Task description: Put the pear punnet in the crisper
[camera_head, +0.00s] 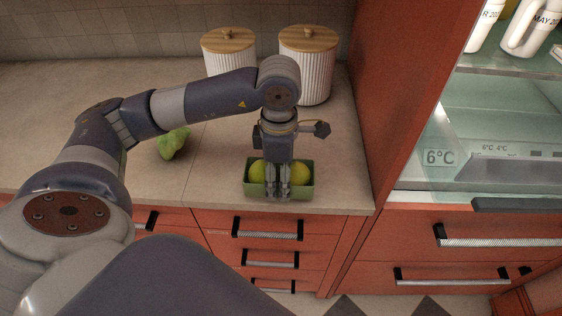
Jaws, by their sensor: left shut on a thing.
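The pear punnet (303,193) is a small green tray with yellow-green fruit in it, near the front edge of the counter. My left gripper (278,196) reaches down over it from above and is shut on it, with the fingers at its front wall and between the fruits. The fingers hide the middle of the punnet. A glass-fronted or open fridge (440,125) stands at the right, with a lit panel reading 6°C and 4°C. The crisper cannot be told for sure; a grey drawer-like edge (515,205) shows below the panel. My right gripper is not in view.
Two ribbed white canisters with wooden lids, one larger (306,75) and one smaller (228,46), stand at the back of the counter. A green fruit-like thing (172,143) lies to the left. A red cabinet side panel (400,90) separates counter and fridge. White bottles (527,27) stand upper right.

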